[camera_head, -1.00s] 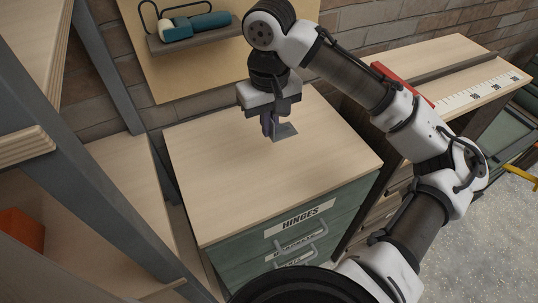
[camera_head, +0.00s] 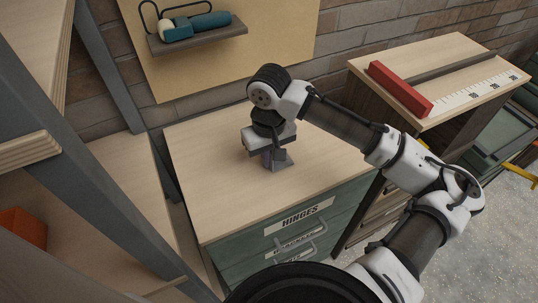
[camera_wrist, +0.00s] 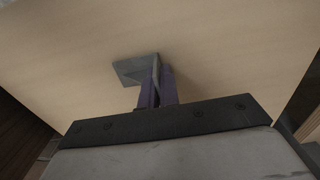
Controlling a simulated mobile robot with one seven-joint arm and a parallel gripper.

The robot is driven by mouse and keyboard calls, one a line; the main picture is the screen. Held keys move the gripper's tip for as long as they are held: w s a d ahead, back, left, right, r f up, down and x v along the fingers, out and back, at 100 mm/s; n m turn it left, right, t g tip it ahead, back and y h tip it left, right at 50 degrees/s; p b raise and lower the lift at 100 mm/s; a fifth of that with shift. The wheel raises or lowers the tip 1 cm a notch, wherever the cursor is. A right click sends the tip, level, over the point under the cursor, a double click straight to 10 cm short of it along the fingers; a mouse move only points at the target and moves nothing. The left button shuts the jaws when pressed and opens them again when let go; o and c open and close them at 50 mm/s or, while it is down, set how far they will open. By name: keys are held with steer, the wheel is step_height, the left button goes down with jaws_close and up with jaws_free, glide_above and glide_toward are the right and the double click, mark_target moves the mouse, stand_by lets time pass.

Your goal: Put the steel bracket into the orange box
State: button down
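The steel bracket (camera_head: 284,165) is a small grey angled plate over the wooden top of the drawer cabinet. It also shows in the wrist view (camera_wrist: 136,70), with one flange between my purple fingers and the other flange jutting out to the left. My gripper (camera_head: 269,161) points down and is shut on the bracket; its fingers also show in the wrist view (camera_wrist: 160,88). I cannot tell how far the bracket is above the cabinet top. An orange box (camera_head: 23,228) sits on the lower left shelf, cut off by the frame edge; its inside is hidden.
A grey shelf post (camera_head: 110,190) stands between the cabinet top (camera_head: 215,210) and the orange box. A bench with a red bar (camera_head: 400,89) is at the right. A small wall shelf (camera_head: 197,37) holds a teal tool. The cabinet top is otherwise clear.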

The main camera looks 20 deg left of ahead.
steer(key=shift+f, duration=0.1)
steer(key=c, duration=2.1)
jaws_free()
steer(key=o, duration=0.5)
steer(key=shift+c, duration=0.2)
